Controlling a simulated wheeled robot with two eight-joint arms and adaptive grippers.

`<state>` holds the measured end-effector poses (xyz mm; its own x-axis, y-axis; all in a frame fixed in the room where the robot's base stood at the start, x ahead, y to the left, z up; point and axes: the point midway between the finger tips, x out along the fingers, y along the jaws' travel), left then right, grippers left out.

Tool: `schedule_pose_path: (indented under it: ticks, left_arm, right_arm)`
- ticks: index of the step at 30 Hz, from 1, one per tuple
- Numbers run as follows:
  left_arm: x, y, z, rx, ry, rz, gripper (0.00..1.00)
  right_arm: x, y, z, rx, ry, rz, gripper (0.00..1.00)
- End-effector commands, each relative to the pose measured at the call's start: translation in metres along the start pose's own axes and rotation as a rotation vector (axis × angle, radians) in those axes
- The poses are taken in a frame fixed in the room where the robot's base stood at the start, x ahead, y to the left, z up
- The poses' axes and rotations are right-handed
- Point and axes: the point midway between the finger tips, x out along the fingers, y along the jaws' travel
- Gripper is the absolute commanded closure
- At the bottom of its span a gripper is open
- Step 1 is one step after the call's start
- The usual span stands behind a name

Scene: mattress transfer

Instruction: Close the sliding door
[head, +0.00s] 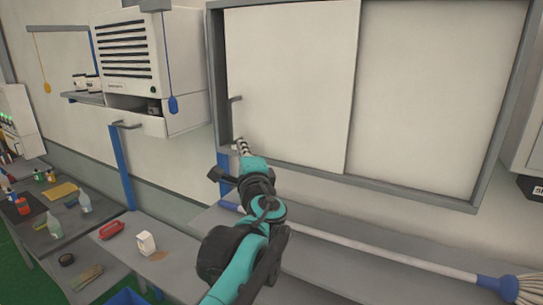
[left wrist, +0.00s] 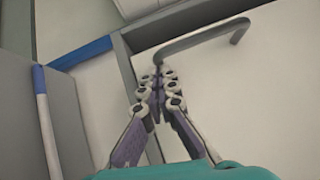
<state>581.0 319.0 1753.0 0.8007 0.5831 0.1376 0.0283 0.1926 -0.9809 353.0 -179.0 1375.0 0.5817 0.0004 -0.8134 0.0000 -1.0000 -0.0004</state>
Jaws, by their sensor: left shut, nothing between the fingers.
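The sliding door (head: 290,75) is a white panel in a grey-framed wall cabinet in the head view. Its left edge stands a narrow gap away from the frame's left side. A grey bar handle (head: 235,112) is near that edge; the handle (left wrist: 205,37) crosses the top of the left wrist view. My left gripper (head: 241,146) is shut and empty, just below the handle. In the left wrist view the left gripper's fingertips (left wrist: 160,73) are at one end of the handle; I cannot tell whether they touch it. My right gripper is out of view.
A second white panel (head: 430,90) fills the cabinet's right half. A grey bench (head: 330,205) with a long-handled mop (head: 400,255) lies below. A white vented unit (head: 140,55) hangs left, and a cluttered table (head: 50,240) stands at lower left.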

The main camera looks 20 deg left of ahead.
Motion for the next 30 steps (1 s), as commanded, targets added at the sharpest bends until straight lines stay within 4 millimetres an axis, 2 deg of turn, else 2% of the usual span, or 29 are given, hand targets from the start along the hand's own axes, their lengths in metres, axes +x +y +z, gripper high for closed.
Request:
schedule_pose_path:
  ticks: [3,9,24,30]
  left_arm:
    - [0.015,0.004,0.016,0.002,-0.004,0.0,1.0]
    - [0.028,0.008,0.028,0.001,-0.002,0.0,1.0]
    - [0.03,0.008,0.03,0.001,-0.003,-0.001,1.0]
    - [0.028,0.01,0.021,0.001,-0.001,-0.001,1.0]
  right_arm:
    - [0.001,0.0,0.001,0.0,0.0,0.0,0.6]
    - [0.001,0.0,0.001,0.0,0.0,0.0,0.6]
    - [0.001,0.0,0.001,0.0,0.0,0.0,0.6]
    - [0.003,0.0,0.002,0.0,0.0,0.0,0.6]
